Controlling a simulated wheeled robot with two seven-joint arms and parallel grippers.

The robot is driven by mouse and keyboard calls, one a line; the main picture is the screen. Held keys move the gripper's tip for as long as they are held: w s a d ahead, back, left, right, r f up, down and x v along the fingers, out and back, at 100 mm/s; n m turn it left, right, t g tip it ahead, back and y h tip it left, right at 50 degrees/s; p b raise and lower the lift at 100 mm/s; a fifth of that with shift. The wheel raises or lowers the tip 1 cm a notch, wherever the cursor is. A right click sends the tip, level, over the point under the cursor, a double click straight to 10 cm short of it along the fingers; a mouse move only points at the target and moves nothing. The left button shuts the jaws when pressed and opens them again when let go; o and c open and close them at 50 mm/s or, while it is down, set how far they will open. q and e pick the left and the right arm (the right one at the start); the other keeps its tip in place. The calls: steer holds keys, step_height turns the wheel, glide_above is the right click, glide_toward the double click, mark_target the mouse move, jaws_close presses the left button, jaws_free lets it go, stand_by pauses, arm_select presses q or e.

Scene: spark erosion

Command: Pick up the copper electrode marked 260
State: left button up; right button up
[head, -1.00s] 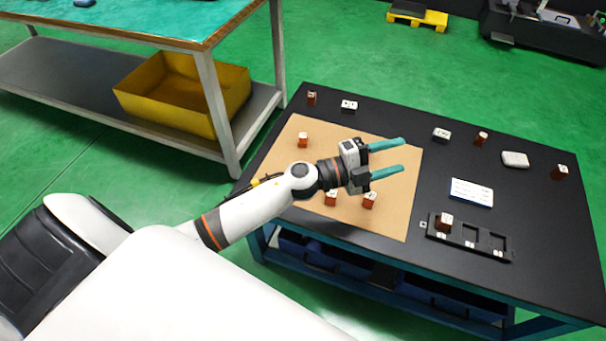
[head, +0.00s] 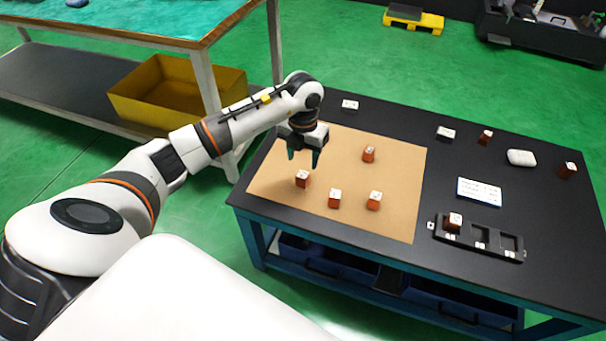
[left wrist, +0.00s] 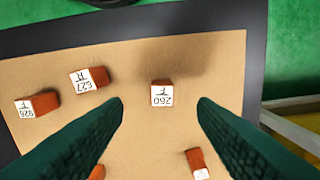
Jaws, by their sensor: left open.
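The copper electrode marked 260 (left wrist: 162,97) stands on the tan mat, its white label upside down in the left wrist view. In that view it shows between my two fingers, a little beyond the tips. In the head view it is the electrode at the mat's left (head: 302,180). My left gripper (head: 304,158) is open, points down above it, and holds nothing. My right gripper is not in view.
Electrodes marked 627 (left wrist: 88,80) and apparently 928 (left wrist: 37,106) stand beside it. Another electrode (head: 369,154) stands farther back; one (left wrist: 197,163) is hidden from the head view. A black tray (head: 510,243) holds one electrode at right.

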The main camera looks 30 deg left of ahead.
mark_target(303, 174)
arm_select(q)
step_height(303, 174, down, 4)
steer(key=shift+r+b, duration=0.2)
steer(key=shift+b, duration=0.1)
steer(key=f, duration=0.2)
steer(key=f+b, duration=0.1)
steer(key=shift+w+a+f, duration=0.25)
steer(key=shift+w+f, duration=0.05)
steer(key=shift+f, duration=0.5)
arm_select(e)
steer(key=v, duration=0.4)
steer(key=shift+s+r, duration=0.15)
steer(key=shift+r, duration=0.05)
arm_select(q)
steer(key=shift+w+r, duration=0.1)
jaws_close()
